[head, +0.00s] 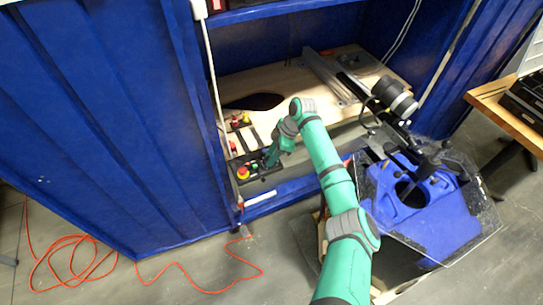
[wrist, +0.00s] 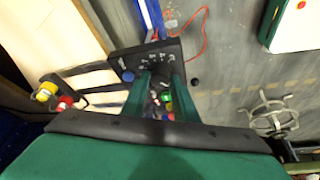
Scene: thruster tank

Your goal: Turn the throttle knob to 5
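The dark control panel (wrist: 122,60) with pale dial markings shows in the wrist view, and at the cabinet's front edge in the head view (head: 262,184). My gripper (wrist: 162,70) points down at this panel. Its two green fingers stand apart, with a dark, round thing that looks like the throttle knob (wrist: 161,75) between their tips. I cannot tell whether the fingers touch it. The knob's pointer and the number it points to are not readable. In the head view my gripper (head: 270,158) is low over the panel, and the knob is hidden.
A blue knob (wrist: 128,76) and a green button (wrist: 167,97) are close to my fingers. A red-and-yellow emergency button (head: 243,172) sits on the panel's left. The blue cabinet (head: 110,110) stands close by. A blue machine (head: 420,215) under a clear sheet is at the right.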

